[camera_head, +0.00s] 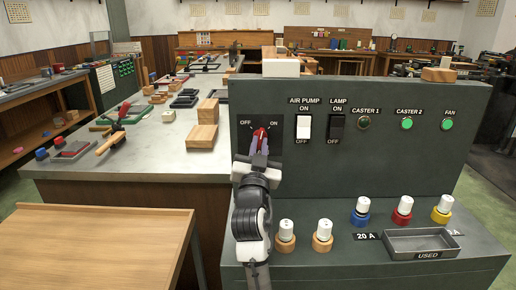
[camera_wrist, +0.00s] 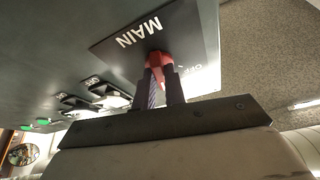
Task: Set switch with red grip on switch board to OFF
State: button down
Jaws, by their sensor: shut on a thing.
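The switch board (camera_head: 380,100) is a dark grey-green upright panel. Its switch with the red grip (camera_head: 261,133) sits on a black plate at the panel's upper left, with OFF at the plate's left and ON at its right. The red grip also shows in the wrist view (camera_wrist: 158,60), where the plate (camera_wrist: 190,40) reads MAIN. My gripper (camera_head: 259,141) reaches up to the plate, and its two fingers are shut on the red grip. The fingers cover part of the grip, so its exact angle is hard to tell; in the head view it looks close to upright.
An AIR PUMP switch (camera_head: 304,127) and a LAMP switch (camera_head: 336,127) stand close right of my gripper. Caster and fan lights (camera_head: 407,123) are further right. Capped fuses (camera_head: 361,211) and a tray (camera_head: 421,243) stand on the lower ledge. Wooden blocks (camera_head: 203,135) lie on the left bench.

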jog(key=n, duration=0.1)
jog(key=n+y, duration=0.2)
jog(key=n, duration=0.1)
jog(key=shift+d, duration=0.25)
jog(key=n+y+b, duration=0.1)
jog(key=n+y, duration=0.1)
jog(key=n, duration=0.2)
jog(key=shift+d+f+b, duration=0.1)
jog(key=shift+b, duration=0.25)
jog(key=shift+d+r+n+g+y+b, duration=0.1)
jog(key=shift+n+g+y+b, duration=0.45)
jog(key=shift+n, duration=0.85)
jog(key=shift+d+r+n+g+y+b, duration=0.1)
jog(key=shift+n+y+b, duration=0.7)
jog(key=shift+n, duration=0.6)
jog(key=shift+n+g+y+b, duration=0.35)
jog(key=shift+n+y+b, duration=0.35)
jog(key=shift+n, duration=0.7)
jog(key=c, duration=1.5)
grip_release()
jog(key=shift+o, duration=0.2)
